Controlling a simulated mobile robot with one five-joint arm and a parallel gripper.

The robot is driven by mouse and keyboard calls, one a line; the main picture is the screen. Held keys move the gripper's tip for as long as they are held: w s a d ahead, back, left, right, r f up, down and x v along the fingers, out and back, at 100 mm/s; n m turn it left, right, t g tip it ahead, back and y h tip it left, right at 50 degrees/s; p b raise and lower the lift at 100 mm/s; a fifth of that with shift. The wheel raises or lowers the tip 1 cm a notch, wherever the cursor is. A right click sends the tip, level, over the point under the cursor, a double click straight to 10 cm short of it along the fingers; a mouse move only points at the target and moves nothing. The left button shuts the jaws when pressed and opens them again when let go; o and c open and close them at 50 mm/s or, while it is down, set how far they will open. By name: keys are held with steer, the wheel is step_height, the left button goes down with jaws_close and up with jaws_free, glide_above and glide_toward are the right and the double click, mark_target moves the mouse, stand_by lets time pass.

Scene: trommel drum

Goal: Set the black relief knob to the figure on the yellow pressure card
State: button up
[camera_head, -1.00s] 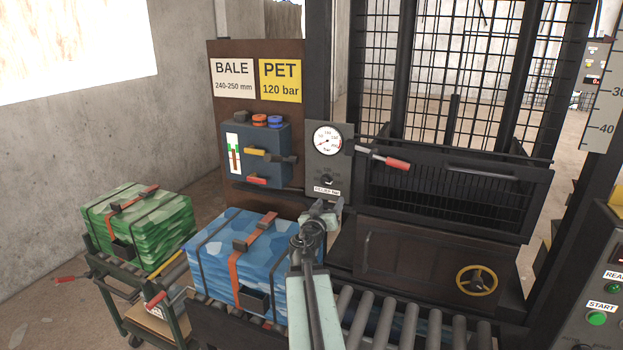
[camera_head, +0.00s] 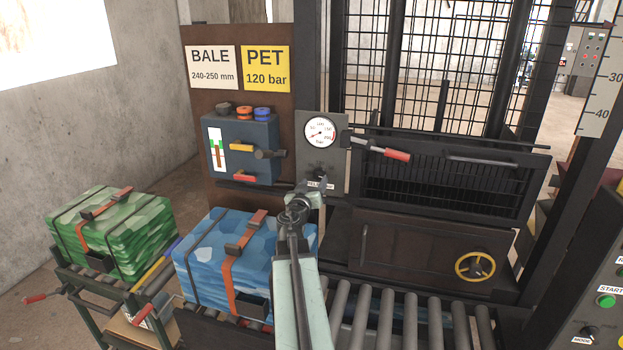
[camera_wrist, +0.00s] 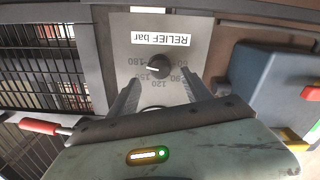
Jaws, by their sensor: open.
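The yellow pressure card (camera_head: 266,69) reads PET 120 bar and hangs on the brown board in the head view. I cannot tell which figure the knob points to. My gripper (camera_wrist: 162,88) is open and empty, its fingertips a little short of the knob, one to each side. In the head view my gripper (camera_head: 311,193) is in front of the gauge plate and partly covers the label.
A round gauge (camera_head: 321,132) is above the knob. A red-handled lever (camera_head: 382,150) juts out to the right. A blue valve block (camera_head: 240,150) with coloured handles is to the left. A blue bale (camera_head: 210,262) and rollers (camera_head: 385,320) lie below.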

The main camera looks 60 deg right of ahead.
mark_target(318, 177)
steer(key=x, duration=0.4)
steer(key=shift+d, duration=0.15)
jaws_close()
steer(key=shift+n, duration=0.4)
steer(key=n, duration=0.9)
steer(key=shift+w+f, duration=0.1)
steer(key=n, duration=0.5)
steer(key=shift+n, duration=0.4)
steer(key=shift+f+n, duration=0.1)
steer(key=shift+n, duration=2)
